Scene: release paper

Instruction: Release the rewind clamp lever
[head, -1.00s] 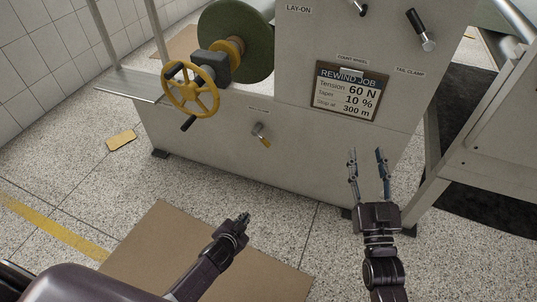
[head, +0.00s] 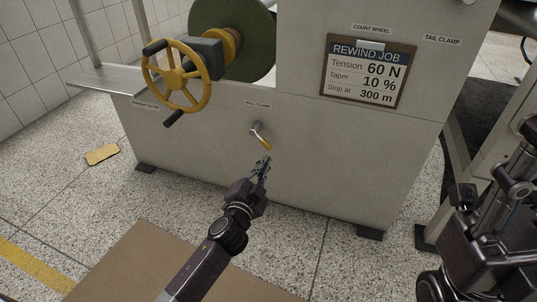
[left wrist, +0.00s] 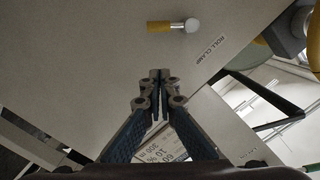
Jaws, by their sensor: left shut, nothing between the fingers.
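A small lever (head: 261,136) with a metal stem and a yellow handle sticks out of the grey machine front, tilted down to the right. The label above it reads "ROLL CLAMP" in the left wrist view, where the yellow handle (left wrist: 160,27) and its round pale hub lie beyond the fingertips. My left gripper (head: 264,165) is shut and empty, just below the lever in the head view. Its closed fingertips (left wrist: 160,76) appear apart from the handle. My right arm shows at the right edge of the head view; I cannot see its fingers.
A yellow handwheel (head: 178,76) and a green roll (head: 238,35) stand at upper left. A job board (head: 366,72) hangs on the machine front, with a "TAIL CLAMP" label to its right. A brown mat (head: 150,265) lies on the floor. The panel around the lever is clear.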

